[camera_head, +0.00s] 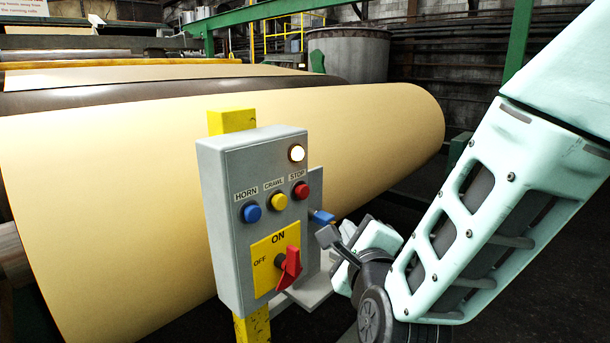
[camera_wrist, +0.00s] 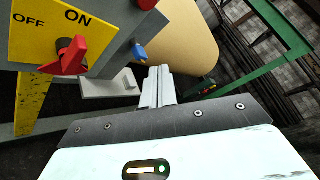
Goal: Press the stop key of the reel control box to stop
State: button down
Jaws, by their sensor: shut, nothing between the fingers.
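The reel control box (camera_head: 223,210) is a grey box on a yellow post. The red stop key (camera_head: 301,190) is at the right end of its row of keys, under a lit lamp (camera_head: 296,153). The stop key also shows, cut by the top edge, in the wrist view (camera_wrist: 147,4). My gripper (camera_head: 326,236) is to the right of the box and lower than the stop key, apart from it. In the wrist view, the fingers (camera_wrist: 160,72) are together with nothing between them, pointing up past the box's right side.
The blue horn key (camera_head: 251,213) and yellow crawl key (camera_head: 278,201) sit left of stop. Below is a red rotary switch (camera_head: 289,268) on a yellow ON/OFF plate. A blue fitting (camera_wrist: 139,52) and a grey bracket (camera_wrist: 108,84) stick out beside the box. A large cream roll (camera_head: 110,180) lies behind.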

aim_at(302, 192)
jog(key=r+m, duration=0.1)
jog(key=r+m+t+h, duration=0.1)
jog(key=d+m+t, duration=0.1)
jog(key=shift+w+d+r+h+p, duration=0.1)
jog(key=shift+w+r+h+p, duration=0.2)
jog(key=shift+r, duration=0.1)
jog(key=w+a+p, duration=0.2)
jog(key=w+a, duration=0.3)
jog(key=a, duration=0.2)
jog(key=shift+w, duration=0.15)
jog(key=shift+w+a+f+b, duration=0.1)
jog(key=shift+w+a+b, duration=0.05)
jog(key=shift+b, duration=0.4)
dwell(1.6)
